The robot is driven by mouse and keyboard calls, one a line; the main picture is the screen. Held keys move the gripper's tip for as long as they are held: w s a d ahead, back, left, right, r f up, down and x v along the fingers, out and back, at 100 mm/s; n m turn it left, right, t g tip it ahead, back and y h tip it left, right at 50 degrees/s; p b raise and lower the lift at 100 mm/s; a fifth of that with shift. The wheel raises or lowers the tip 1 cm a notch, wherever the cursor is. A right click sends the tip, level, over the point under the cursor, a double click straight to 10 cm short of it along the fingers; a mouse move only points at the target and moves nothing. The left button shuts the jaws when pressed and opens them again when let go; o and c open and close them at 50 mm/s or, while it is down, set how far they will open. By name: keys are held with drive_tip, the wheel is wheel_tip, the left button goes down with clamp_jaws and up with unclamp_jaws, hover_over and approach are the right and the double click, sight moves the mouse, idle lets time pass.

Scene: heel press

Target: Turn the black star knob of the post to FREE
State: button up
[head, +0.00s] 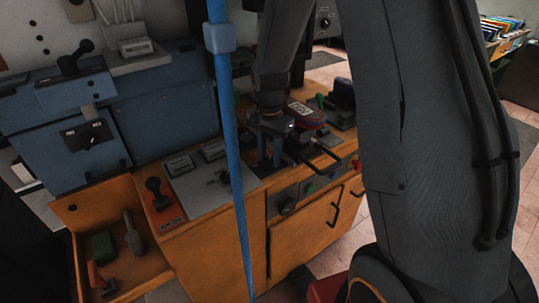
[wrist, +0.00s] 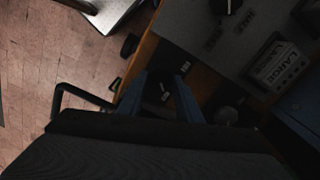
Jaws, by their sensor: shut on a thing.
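The black star knob (wrist: 159,86) shows dark between the two blue-grey fingers of my gripper (wrist: 166,84) in the wrist view. My gripper is shut on it, from above. Small white marks lie beside the knob, one above right and one just below, too small to read surely. In the head view my gripper (head: 270,160) points down at the wooden cabinet's top (head: 240,180), and its fingers hide the knob there. The knob's exact angle is too dark to tell.
A dark red-and-black object (head: 305,113) and a black bar handle (head: 325,158) are close to the right of my gripper. A blue upright pole (head: 232,130) crosses the head view. An open wooden drawer (head: 98,197) holds tools. Labelled grey panels (head: 200,175) lie left.

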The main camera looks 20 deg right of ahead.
drive_tip(key=n+p, duration=0.1)
drive_tip(key=n, duration=0.3)
drive_tip(key=shift+n, duration=0.3)
drive_tip(key=n, duration=0.4)
drive_tip(key=shift+p, duration=0.35)
drive_tip(key=n, duration=0.5)
drive_tip(key=shift+p, duration=0.3)
drive_tip(key=shift+n, duration=1.9)
drive_tip(key=shift+w, duration=0.1)
drive_tip(key=o, duration=1.1)
drive_tip(key=shift+c, duration=0.2)
